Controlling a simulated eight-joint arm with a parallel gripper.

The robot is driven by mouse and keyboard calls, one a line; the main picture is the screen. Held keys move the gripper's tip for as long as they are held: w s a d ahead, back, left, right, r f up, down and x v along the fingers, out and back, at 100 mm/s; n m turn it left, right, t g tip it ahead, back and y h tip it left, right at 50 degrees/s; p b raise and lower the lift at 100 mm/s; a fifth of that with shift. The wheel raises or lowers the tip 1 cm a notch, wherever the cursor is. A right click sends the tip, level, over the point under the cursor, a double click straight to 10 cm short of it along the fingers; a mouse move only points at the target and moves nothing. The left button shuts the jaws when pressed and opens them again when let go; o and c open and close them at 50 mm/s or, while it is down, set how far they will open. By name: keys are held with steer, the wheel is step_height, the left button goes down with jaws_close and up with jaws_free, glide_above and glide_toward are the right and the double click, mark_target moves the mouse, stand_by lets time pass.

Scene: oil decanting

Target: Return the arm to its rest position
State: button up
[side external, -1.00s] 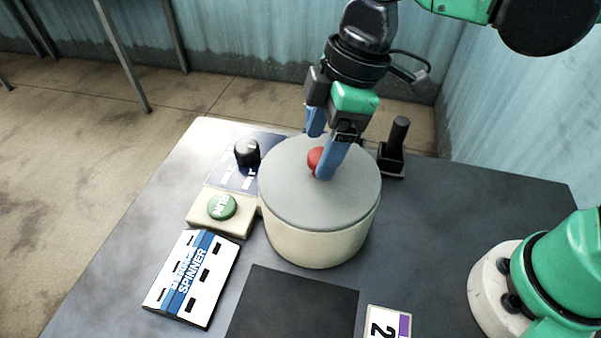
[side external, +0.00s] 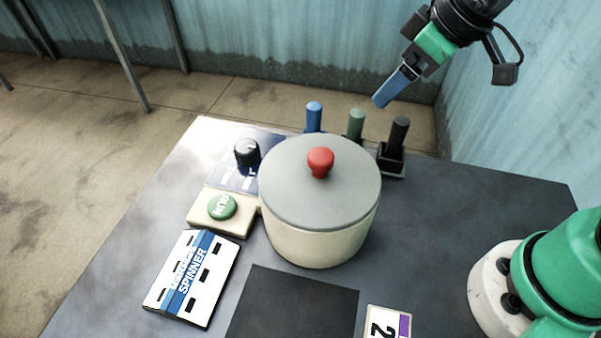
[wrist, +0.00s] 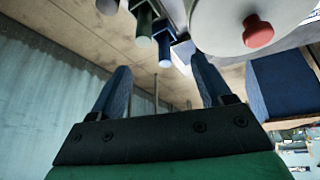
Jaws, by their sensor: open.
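My gripper (side external: 383,99) is up at the top right in the side view, tilted, above and behind the table and clear of everything. In the wrist view my gripper (wrist: 160,88) shows its two blue fingers spread wide with nothing between them. The round cream spinner (side external: 310,238) stands on the table with its grey lid (side external: 300,200) on top. The red knob (side external: 320,162) on the lid is free; it also shows in the wrist view (wrist: 258,31).
Blue (side external: 314,115), green (side external: 356,124) and black (side external: 399,136) handles stand behind the spinner. A green button (side external: 222,206), a black dial (side external: 247,152) and a spinner sign (side external: 196,279) are at left. A dark square (side external: 292,306) and a number card (side external: 388,322) lie in front.

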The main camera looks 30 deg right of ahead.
steer(key=d+f+m+t+h, duration=0.1)
steer(key=d+f+m+t, duration=0.1)
steer(key=d+f+m, duration=0.2)
steer(key=shift+s+d+f+m, duration=0.15)
steer(key=shift+s+d+m, duration=0.25)
steer(key=shift+d, duration=0.15)
stand_by(0.5)
